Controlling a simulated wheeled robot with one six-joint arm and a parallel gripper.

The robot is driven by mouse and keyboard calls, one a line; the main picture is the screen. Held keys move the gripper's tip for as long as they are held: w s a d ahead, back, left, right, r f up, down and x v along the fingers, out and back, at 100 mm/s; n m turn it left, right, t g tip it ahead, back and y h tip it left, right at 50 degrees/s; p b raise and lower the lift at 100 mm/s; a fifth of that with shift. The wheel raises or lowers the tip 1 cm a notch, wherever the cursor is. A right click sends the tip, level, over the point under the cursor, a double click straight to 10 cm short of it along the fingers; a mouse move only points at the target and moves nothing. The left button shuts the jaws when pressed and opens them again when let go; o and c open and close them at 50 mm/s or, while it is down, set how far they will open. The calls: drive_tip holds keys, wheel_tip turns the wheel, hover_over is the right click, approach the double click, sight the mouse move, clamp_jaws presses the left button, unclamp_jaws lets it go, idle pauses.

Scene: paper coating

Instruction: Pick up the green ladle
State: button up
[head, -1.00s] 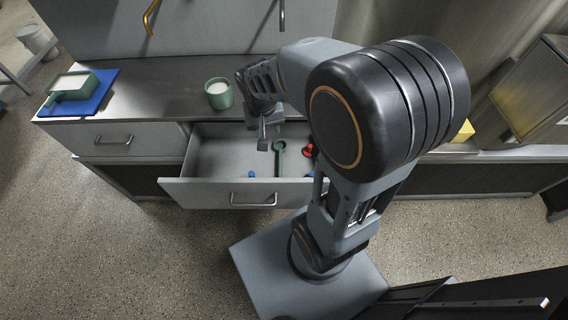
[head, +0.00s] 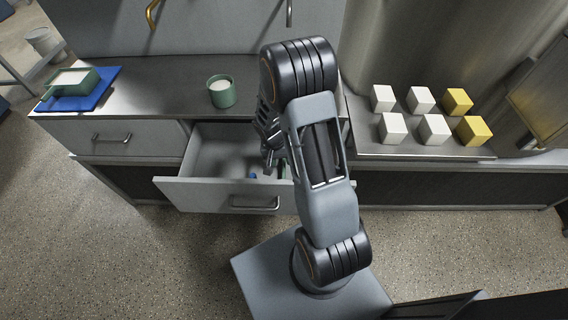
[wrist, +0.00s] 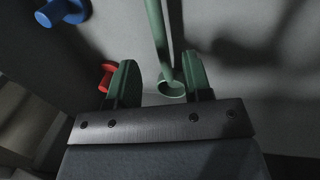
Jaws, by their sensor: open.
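The green ladle (wrist: 157,35) lies in the open drawer (head: 222,193). In the wrist view its handle runs up from between my fingers, and its small round cup (wrist: 172,89) sits between them, nearer the right finger. My gripper (wrist: 160,68) is open, with one finger on each side of the ladle; whether either touches it I cannot tell. In the head view my gripper (head: 271,160) is down at the drawer, and my arm hides most of the ladle.
In the drawer, a blue object (wrist: 62,12) and a red object (wrist: 107,76) lie left of the ladle in the wrist view. A green cup (head: 222,93) stands on the counter above. White and yellow cubes (head: 433,129) stand to the right.

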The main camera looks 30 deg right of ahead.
sight(283, 166)
drive_tip(key=shift+d+f+b, duration=0.1)
drive_tip(key=shift+d+f, duration=0.1)
drive_tip(key=shift+f, duration=0.75)
drive_tip(key=shift+d+f+b, duration=0.15)
drive_tip(key=shift+d+f, duration=0.05)
drive_tip(key=shift+f, duration=0.8)
drive_tip(key=shift+d+f+b, duration=0.1)
drive_tip(key=shift+d+f, duration=0.1)
drive_tip(key=shift+f, duration=0.75)
drive_tip(key=shift+c, duration=0.2)
clamp_jaws()
wheel_tip(283, 166, up, 10)
drive_tip(key=shift+r+p, duration=0.1)
drive_tip(key=shift+p, duration=0.7)
